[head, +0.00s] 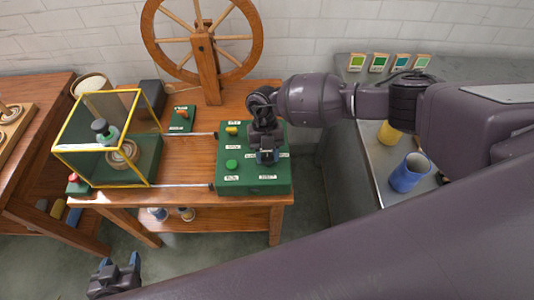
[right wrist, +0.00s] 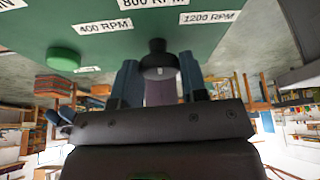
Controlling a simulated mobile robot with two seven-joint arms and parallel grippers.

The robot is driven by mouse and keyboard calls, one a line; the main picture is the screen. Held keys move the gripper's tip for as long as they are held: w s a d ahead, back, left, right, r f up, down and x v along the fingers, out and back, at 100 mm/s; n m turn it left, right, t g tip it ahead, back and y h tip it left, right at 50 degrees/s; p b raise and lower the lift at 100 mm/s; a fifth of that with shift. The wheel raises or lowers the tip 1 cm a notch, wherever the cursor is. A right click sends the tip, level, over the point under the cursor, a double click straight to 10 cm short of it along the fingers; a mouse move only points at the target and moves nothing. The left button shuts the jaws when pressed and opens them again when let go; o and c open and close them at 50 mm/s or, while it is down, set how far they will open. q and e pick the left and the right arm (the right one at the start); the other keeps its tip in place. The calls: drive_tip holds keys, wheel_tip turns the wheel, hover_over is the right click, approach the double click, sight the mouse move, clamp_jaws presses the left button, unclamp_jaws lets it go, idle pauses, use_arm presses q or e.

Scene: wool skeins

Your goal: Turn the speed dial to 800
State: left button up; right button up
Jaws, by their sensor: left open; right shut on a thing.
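The speed dial (right wrist: 157,47) is a dark round knob on the green control box (head: 232,181). In the right wrist view, white labels around it read 400 RPM (right wrist: 104,27), 800 RPM (right wrist: 153,2) and 1200 RPM (right wrist: 208,17). My right gripper (right wrist: 158,80) has its blue fingers on either side of the knob and is shut on it. I cannot tell which label the knob points to. In the head view my right gripper (head: 267,156) hides the dial. My left gripper (head: 118,271) is open and empty, low at the left, away from the box.
A green button (head: 232,164) and a yellow switch (head: 231,130) sit on the same box. A yellow-framed clear guard (head: 103,148) stands to the left on the wooden bench (head: 190,160). A spoked wheel (head: 205,45) is behind. A blue cup (head: 408,174) stands on the right counter.

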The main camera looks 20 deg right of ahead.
drive_tip(key=shift+w, duration=0.1)
drive_tip(key=o, duration=0.9)
drive_tip(key=v, duration=1)
drive_tip(key=shift+r, duration=0.4)
drive_tip(key=shift+w+d, duration=0.1)
drive_tip(key=shift+w, duration=0.05)
